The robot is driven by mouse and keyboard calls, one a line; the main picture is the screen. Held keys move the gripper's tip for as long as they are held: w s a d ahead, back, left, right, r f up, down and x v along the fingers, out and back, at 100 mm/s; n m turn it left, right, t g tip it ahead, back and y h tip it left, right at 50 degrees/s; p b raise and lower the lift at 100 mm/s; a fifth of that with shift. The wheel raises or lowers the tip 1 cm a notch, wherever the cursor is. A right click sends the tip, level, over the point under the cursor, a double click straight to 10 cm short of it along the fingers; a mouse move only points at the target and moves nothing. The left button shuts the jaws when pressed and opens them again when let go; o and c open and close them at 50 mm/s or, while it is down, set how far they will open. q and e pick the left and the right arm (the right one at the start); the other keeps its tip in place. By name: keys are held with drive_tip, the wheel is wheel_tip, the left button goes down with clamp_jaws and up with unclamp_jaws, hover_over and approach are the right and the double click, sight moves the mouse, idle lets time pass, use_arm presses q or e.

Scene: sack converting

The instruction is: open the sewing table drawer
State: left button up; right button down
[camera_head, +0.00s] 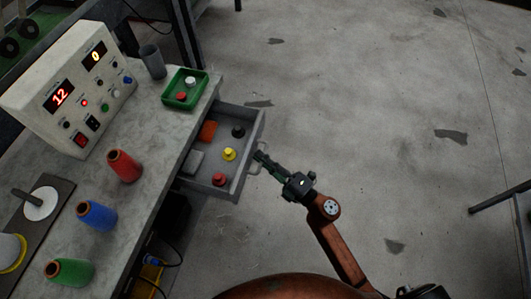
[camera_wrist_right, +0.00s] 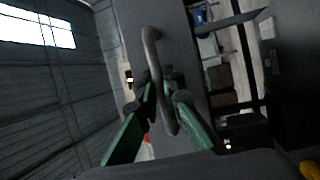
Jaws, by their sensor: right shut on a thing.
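The sewing table drawer (camera_head: 246,178) stands pulled out from under the table top (camera_head: 134,196) in the head view. Inside it lie an orange block, a grey block and small black, yellow and red knobbed items. My right gripper (camera_head: 261,157) is at the handle on the drawer's front. In the right wrist view the grey bar handle (camera_wrist_right: 153,60) runs between the green-edged fingers of the gripper (camera_wrist_right: 162,92), which are shut on it. My left gripper is not in view.
On the table top are a green tray (camera_head: 171,101), a grey cup (camera_head: 152,62), a control box (camera_head: 42,98) and red, blue and green spools (camera_head: 97,216). Cables hang below the table.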

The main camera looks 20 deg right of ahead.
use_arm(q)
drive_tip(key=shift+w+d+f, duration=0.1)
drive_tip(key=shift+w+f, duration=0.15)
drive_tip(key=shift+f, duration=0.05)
use_arm(e)
drive_tip(key=shift+s+d+f, duration=0.15)
drive_tip(key=shift+s+d, duration=0.15)
drive_tip(key=c, duration=2.3)
unclamp_jaws()
drive_tip(key=shift+c, duration=0.2)
drive_tip(key=shift+d, duration=0.1)
drive_tip(key=v, duration=1.2)
